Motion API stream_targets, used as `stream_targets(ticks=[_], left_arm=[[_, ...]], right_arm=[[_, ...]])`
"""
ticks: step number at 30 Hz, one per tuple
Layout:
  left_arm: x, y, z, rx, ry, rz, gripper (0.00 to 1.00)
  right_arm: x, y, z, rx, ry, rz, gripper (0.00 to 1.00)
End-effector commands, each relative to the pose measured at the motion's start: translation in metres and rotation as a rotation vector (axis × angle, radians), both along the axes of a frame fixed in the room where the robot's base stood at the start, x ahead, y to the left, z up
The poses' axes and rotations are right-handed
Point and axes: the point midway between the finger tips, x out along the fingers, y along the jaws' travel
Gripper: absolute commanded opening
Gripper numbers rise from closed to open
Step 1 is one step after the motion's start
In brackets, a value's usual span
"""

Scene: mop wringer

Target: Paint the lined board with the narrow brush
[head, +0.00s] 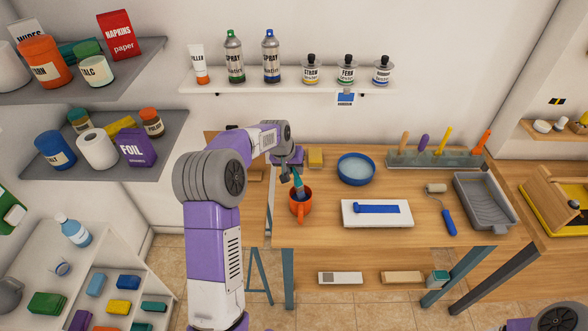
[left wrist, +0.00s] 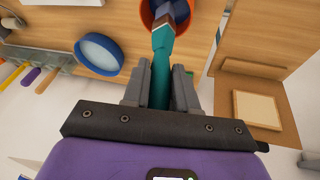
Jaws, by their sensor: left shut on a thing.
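My left gripper (head: 293,166) is shut on the handle of a teal brush (head: 298,186) at the left part of the wooden table. The brush points down into an orange mug (head: 300,208). In the left wrist view the teal handle (left wrist: 161,72) lies between the two fingers, and its tip is inside the mug (left wrist: 148,15), which looks dark blue within. The bristle end is hard to make out. A white board (head: 350,218) lies flat to the right of the mug, with a blue stripe (head: 377,209) along its middle. My right gripper is not in view.
A blue bowl (head: 356,170) stands behind the board. A roller with a blue handle (head: 448,222) and a grey tray (head: 486,201) lie to the right. A rack (head: 432,160) with several upright coloured handles stands at the back. Bare tabletop shows between mug and board.

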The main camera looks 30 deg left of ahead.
Motion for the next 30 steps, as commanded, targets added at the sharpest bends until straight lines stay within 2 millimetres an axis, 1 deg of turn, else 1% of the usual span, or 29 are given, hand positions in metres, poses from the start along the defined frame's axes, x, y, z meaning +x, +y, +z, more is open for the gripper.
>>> stream_targets(ticks=[1, 19, 22, 30], left_arm=[[0.000, 0.000, 0.007, 0.000, -0.001, 0.000, 0.00], [0.000, 0.000, 0.055, 0.000, -0.002, 0.001, 0.00], [0.000, 0.001, 0.058, 0.000, -0.002, 0.001, 0.00], [0.000, 0.000, 0.057, 0.000, -0.001, 0.001, 0.00]], right_arm=[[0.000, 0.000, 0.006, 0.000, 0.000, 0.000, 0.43], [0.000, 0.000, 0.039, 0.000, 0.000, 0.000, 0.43], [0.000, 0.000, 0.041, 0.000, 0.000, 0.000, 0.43], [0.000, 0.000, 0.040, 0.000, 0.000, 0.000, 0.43]])
